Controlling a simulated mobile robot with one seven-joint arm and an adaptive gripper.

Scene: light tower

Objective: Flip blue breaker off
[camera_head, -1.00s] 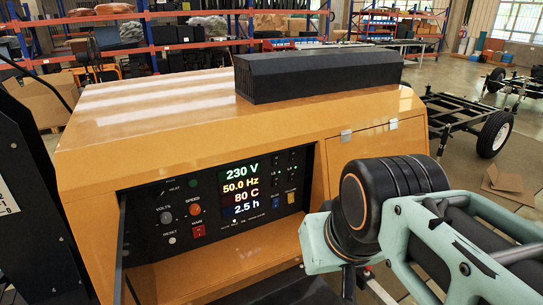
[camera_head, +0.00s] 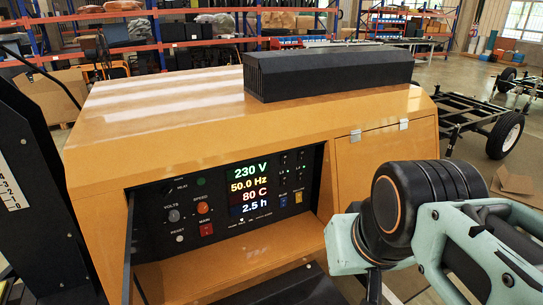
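The control panel (camera_head: 150,240) is a black board set in the front of a yellow-orange generator housing (camera_head: 200,130). A small blue breaker (camera_head: 283,201) sits at the right part of the panel. The blue breaker's lever position is too small to tell. My pale green and black arm reaches in from the right. My gripper's fingertips are not visible, and no contact with the panel shows.
A lit display (camera_head: 249,189) reads 230 V, 50.0 Hz, 80 C and 2.5 h. An orange speed knob (camera_head: 203,208) is left of it. A closed side door (camera_head: 380,165) is right of the panel. A black vent box (camera_head: 328,74) lies on top.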

